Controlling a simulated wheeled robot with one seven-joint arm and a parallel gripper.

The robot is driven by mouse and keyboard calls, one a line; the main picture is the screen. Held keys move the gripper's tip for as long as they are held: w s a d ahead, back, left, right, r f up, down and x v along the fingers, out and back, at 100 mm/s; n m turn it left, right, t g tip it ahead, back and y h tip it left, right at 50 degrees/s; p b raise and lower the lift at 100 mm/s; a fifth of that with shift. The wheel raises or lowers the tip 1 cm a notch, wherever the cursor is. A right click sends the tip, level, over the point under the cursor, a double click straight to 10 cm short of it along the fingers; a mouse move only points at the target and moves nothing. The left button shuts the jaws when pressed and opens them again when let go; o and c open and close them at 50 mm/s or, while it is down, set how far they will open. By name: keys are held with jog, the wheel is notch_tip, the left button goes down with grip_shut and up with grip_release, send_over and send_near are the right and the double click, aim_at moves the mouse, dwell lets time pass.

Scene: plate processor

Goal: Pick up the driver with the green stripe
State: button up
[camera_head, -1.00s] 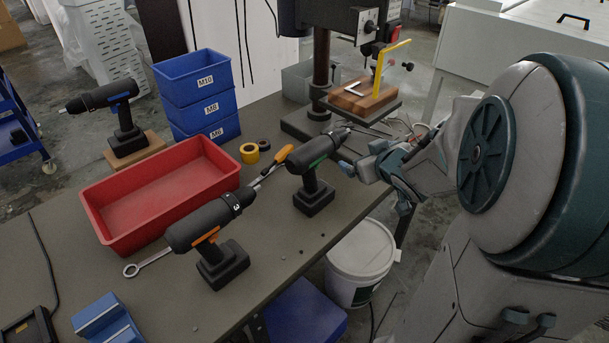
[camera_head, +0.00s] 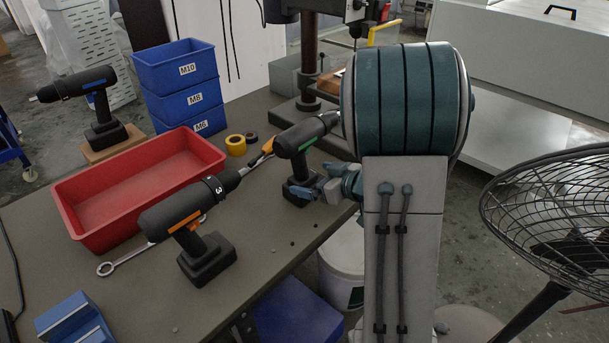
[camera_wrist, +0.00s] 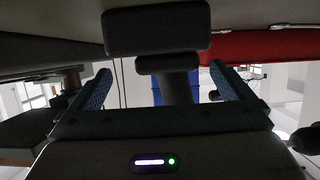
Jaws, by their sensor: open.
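The driver with the green stripe (camera_head: 298,150) stands upright on its battery base on the table, towards the right edge. It is dark, with the green stripe on its side. My gripper (camera_head: 318,186) is at its right side, level with the handle and base, with my arm reaching from the right. In the wrist view, which looks upside down, the driver's dark base (camera_wrist: 157,30) and handle show ahead, between the two open blue fingers. I cannot tell whether a finger touches it. My arm hides the driver's nose end in part.
An orange-striped driver (camera_head: 188,222) stands front left, and a blue-striped one (camera_head: 90,92) on a wooden block. A red bin (camera_head: 75,208), blue bins (camera_head: 178,68), a wrench (camera_head: 125,258) and yellow tape (camera_head: 236,145) are nearby. A fan (camera_head: 560,220) stands at right.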

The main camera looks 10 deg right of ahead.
jog(key=shift+b+x, duration=0.45)
jog(key=shift+x, duration=2.65)
jog(key=shift+s+f, duration=0.1)
jog(key=shift+s, duration=0.05)
jog(key=c, duration=1.6)
